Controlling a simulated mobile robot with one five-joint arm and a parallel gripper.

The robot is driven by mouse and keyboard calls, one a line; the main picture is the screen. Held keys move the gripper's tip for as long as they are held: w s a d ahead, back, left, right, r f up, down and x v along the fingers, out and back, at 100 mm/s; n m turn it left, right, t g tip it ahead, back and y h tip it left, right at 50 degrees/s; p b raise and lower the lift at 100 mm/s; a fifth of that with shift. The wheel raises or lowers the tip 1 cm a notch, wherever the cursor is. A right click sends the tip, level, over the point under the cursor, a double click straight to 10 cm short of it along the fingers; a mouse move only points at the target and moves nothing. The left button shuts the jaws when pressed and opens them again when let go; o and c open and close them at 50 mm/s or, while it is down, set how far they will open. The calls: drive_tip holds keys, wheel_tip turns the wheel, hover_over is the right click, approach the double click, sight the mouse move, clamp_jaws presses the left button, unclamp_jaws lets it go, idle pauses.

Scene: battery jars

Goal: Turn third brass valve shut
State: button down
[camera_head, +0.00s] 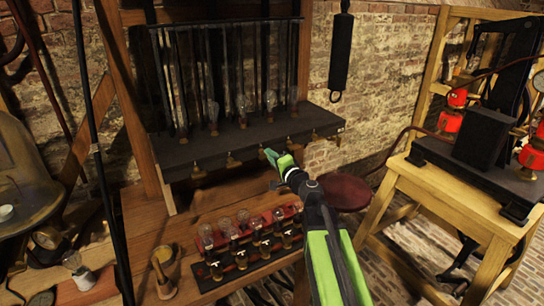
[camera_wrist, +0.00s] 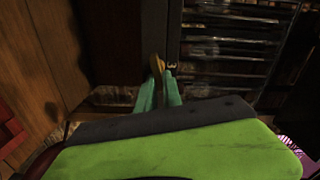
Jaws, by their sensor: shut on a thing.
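Small brass valves hang in a row along the front lower edge of a dark shelf (camera_head: 215,148) in the head view, one at the left (camera_head: 198,172) and another to its right (camera_head: 232,160). My gripper (camera_head: 270,154) reaches the shelf's edge at about the third valve from the left. In the wrist view the teal fingertips (camera_wrist: 161,76) are closed around a brass valve (camera_wrist: 157,63). The fingers hide most of that valve, so its turn angle cannot be told. A small pale-brass fitting (camera_wrist: 172,65) shows just to its right.
Glass bulbs (camera_head: 242,106) and dark rods stand on the shelf. Below, a red rack (camera_head: 290,211) of bulbs sits on the wooden bench (camera_head: 150,222). A dark red round seat (camera_head: 346,192) is right of my arm. A wooden stand (camera_head: 460,200) with a black apparatus is farther right.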

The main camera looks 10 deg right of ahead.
drive_tip(key=shift+f+m, duration=0.1)
drive_tip(key=shift+m, duration=1.3)
drive_tip(key=c, duration=1.5)
unclamp_jaws()
drive_tip(key=shift+w, duration=0.1)
